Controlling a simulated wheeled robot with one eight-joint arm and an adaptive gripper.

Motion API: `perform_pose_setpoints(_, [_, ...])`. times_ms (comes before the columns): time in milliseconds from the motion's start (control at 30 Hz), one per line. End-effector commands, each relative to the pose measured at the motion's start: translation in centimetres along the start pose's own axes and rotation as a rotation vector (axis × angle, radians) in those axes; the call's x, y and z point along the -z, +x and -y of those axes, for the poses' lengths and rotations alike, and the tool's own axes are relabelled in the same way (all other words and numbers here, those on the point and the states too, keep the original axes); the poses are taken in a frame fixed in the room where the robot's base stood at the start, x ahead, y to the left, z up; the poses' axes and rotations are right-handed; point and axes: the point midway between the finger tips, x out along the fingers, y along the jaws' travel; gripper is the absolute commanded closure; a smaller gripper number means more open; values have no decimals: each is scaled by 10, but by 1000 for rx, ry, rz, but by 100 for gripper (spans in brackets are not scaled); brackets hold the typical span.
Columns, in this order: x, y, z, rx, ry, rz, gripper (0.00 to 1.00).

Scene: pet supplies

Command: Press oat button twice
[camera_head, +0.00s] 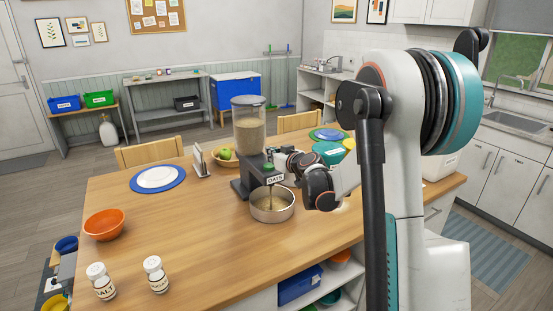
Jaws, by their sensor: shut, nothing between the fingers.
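The oat dispenser (246,186) stands on the wooden table, with a clear hopper (249,136) of beige oats on top and a label reading OATS on its front. A small green button (268,167) shows just above the label. A round metal bowl (260,212) sits under the spout. A thin tan streak shows between spout and bowl. My gripper (273,153) is shut and empty, reaching in from the right at the dispenser's head, close to the button. I cannot tell whether its tips touch the button.
An orange bowl (104,224), a white plate on a blue mat (140,186) and two white shakers (153,274) stand there. A fruit basket (220,160) is behind the dispenser; a teal bowl (326,148) lies beyond my gripper.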

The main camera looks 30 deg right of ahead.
Motion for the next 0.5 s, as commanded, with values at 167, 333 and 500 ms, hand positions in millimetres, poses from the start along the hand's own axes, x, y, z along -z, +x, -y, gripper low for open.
perform_pose_setpoints(167, [-1,-46,-3,-5,2,0,100])
perform_pose_setpoints(333, [-1,-76,-3,-6,3,-1,100])
perform_pose_setpoints(500, [-2,-92,-3,-5,3,-1,100])
